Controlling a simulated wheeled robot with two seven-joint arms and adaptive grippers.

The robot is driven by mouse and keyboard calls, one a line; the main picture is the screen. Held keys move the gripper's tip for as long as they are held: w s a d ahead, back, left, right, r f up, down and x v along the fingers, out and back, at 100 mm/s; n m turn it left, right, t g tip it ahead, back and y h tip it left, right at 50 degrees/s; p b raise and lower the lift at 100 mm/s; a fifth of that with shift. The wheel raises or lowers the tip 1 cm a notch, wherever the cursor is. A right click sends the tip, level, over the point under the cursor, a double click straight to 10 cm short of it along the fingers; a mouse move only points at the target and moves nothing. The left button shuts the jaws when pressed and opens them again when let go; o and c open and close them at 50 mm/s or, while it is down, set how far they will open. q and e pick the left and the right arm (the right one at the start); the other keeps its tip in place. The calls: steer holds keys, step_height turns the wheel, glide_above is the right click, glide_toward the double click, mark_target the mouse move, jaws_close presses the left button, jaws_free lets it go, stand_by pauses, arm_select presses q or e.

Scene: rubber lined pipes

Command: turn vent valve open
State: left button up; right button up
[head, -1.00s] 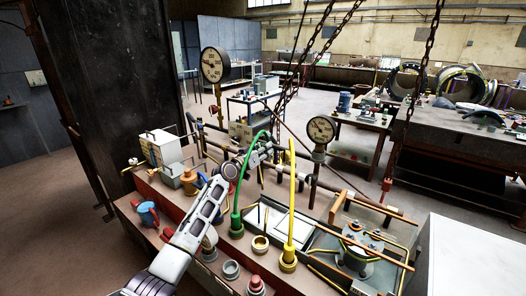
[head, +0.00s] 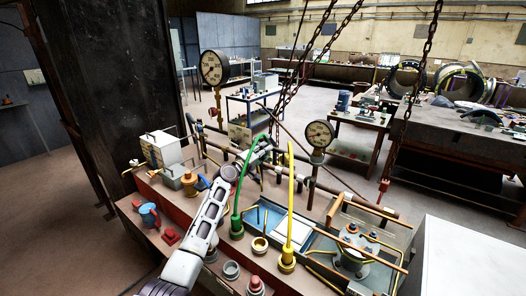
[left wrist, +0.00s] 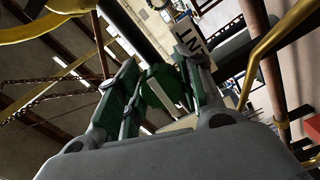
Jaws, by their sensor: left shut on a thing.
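My left gripper (head: 262,149) reaches over the bench to the dark pipework behind the green hose. In the left wrist view its two fingers (left wrist: 163,90) are shut on a green valve handle (left wrist: 160,90) with a pale stripe. A white tag (left wrist: 190,38) beside it shows the letters "NT", the rest cut off or hidden. In the head view the handle is too small and too covered by the gripper to make out its angle. My right gripper is not in view.
A green hose (head: 236,195) arches close to my left gripper, and a yellow hose (head: 289,210) stands to its right. Two dial gauges (head: 211,68) (head: 320,133) rise from the pipes. Chains (head: 427,60) hang at the right. Fittings, including a blue one (head: 148,213), line the bench front.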

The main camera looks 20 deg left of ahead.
arm_select(q)
steer(key=shift+n, duration=0.6)
steer(key=o, duration=1)
steer(key=shift+v, duration=6.05)
